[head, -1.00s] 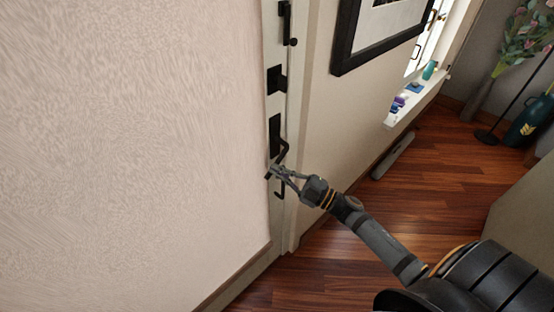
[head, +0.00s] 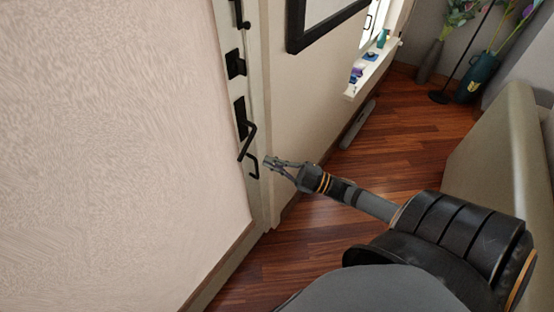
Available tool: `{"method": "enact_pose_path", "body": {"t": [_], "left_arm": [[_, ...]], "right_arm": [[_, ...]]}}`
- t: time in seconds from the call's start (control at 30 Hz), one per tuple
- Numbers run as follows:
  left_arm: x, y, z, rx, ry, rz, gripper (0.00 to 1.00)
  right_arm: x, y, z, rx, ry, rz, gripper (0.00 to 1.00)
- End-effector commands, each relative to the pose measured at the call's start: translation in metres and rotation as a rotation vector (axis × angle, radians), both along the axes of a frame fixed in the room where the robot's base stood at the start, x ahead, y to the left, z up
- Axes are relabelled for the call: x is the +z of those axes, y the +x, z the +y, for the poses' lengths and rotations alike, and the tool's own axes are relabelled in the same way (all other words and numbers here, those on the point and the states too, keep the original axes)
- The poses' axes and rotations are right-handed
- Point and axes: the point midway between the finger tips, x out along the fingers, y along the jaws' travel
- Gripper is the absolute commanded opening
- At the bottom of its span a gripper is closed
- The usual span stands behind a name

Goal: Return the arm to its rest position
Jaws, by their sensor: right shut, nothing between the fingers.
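My right arm comes in from the lower right of the head view. Its gripper (head: 270,163) is shut and empty, and it points left at the door edge. A black door handle (head: 246,138) sits on the pale door edge, left of the gripper and apart from it. A black hook-like fitting (head: 252,166) lies just below the handle, close to the fingertips. My left gripper is not in view.
A plain pale wall (head: 110,150) fills the left. A window sill (head: 372,68) with small items, a dark picture frame (head: 318,22), and vases (head: 474,78) stand at the back. A beige couch-like block (head: 505,150) is at the right.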

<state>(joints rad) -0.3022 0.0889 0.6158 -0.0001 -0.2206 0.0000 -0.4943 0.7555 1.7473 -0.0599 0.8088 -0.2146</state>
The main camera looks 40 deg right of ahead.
Motion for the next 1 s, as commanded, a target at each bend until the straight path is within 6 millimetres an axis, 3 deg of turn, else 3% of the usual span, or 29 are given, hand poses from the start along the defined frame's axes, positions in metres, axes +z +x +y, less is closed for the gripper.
{"method": "enact_pose_path", "body": {"t": [0.13, 0.4, 0.77, 0.87, 0.97, 1.0], "left_arm": [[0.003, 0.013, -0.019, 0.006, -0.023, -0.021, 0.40], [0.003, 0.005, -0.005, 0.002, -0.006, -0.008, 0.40], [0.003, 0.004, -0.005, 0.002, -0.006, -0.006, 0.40], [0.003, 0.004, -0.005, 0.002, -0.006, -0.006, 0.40], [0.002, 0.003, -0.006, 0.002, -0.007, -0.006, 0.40], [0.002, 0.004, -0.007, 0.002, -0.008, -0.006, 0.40]], "right_arm": [[-0.003, -0.011, -0.008, -0.001, 0.001, 0.001, 0.00], [-0.004, -0.013, -0.010, -0.001, 0.001, -0.002, 0.00], [-0.006, -0.012, -0.011, -0.005, 0.001, 0.002, 0.00], [-0.026, -0.007, -0.024, -0.063, 0.004, 0.056, 0.00], [-0.080, 0.001, -0.058, -0.206, 0.016, 0.196, 0.00], [-0.110, 0.002, -0.075, -0.280, 0.026, 0.273, 0.00]]}}
